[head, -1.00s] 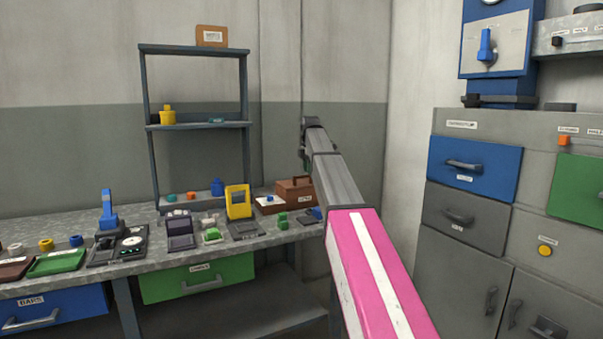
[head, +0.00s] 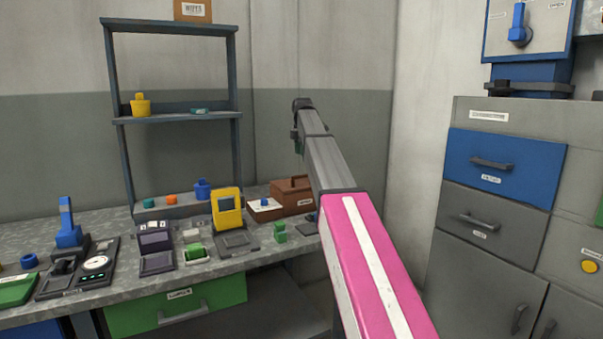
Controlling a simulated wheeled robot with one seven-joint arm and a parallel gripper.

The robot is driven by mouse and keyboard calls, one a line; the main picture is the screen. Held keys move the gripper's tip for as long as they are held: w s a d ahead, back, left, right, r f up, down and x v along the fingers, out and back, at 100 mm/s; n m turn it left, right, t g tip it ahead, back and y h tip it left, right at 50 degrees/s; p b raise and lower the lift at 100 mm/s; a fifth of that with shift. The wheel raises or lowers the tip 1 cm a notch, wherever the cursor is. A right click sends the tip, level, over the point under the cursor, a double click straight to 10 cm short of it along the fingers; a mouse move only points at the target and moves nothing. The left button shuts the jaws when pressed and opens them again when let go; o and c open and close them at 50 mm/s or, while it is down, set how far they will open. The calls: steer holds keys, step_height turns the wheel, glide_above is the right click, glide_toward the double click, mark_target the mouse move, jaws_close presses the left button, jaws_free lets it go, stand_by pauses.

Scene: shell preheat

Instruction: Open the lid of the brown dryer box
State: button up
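The brown dryer box (head: 290,197) stands at the back right end of the grey workbench, against the wall. Its lid looks closed and has a dark handle (head: 292,182) on top. My arm hides part of its right side. My gripper (head: 299,137) is at the far end of my raised arm, above and behind the box in the picture and apart from it. It is small and seen from behind, so I cannot tell whether its fingers are open or shut.
A yellow device (head: 227,205), a white tray with a blue piece (head: 264,204) and green blocks (head: 280,233) stand near the box. A dark shelf rack (head: 178,118) rises at the back left. Grey cabinets with a blue drawer (head: 503,167) stand at the right.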

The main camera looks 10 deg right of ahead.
step_height(320, 180, down, 10)
steer(key=shift+r, duration=0.25)
jaws_close()
